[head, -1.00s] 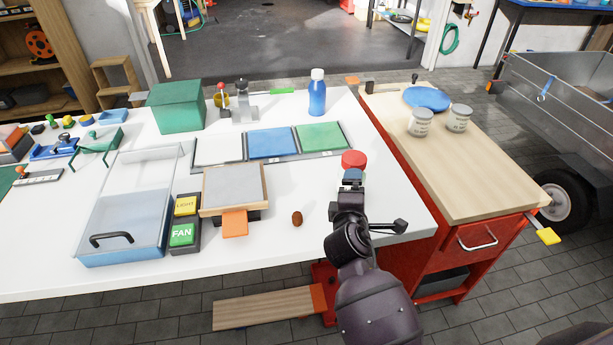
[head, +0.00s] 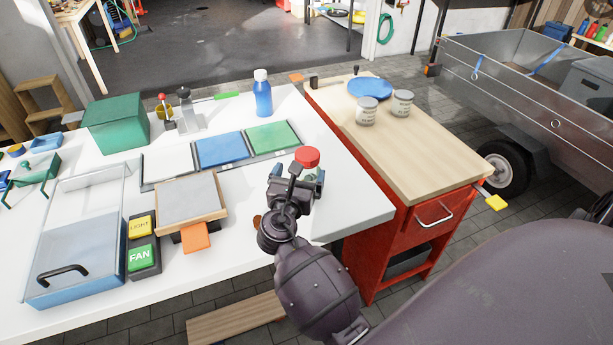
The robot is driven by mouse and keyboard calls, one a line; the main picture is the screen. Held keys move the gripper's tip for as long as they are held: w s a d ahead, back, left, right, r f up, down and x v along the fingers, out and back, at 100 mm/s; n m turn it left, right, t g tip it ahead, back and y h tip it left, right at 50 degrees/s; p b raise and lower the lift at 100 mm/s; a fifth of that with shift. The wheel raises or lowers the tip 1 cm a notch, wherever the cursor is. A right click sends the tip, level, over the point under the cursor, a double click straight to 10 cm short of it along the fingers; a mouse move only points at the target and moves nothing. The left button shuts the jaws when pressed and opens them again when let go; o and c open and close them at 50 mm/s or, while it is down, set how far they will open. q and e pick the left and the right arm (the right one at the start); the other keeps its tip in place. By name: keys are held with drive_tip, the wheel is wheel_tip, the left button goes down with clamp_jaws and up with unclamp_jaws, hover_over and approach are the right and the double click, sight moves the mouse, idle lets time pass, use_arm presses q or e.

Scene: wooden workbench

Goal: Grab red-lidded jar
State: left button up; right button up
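The red-lidded jar (head: 307,157) stands near the right part of the white tabletop. Its red lid is clear, but its body is partly hidden by my gripper. My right gripper (head: 294,180) is right at the jar, in front of it and overlapping its body in the head view. The fingers are dark and small here, so I cannot tell whether they touch the jar or how far apart they are. My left gripper is not in view.
A blue bottle (head: 263,95) stands behind the jar. Blue and green panels (head: 272,137) lie to its left, with a framed grey board (head: 190,197) nearer. A brown nut-like object (head: 257,221) is partly hidden by my wrist. The red cart (head: 400,160) with two cans stands right.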

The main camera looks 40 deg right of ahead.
sight(307, 153)
drive_tip(key=x, duration=0.8)
drive_tip(key=shift+w+d+f+b, duration=0.1)
drive_tip(key=shift+b, duration=0.3)
drive_tip(key=c, duration=1.5)
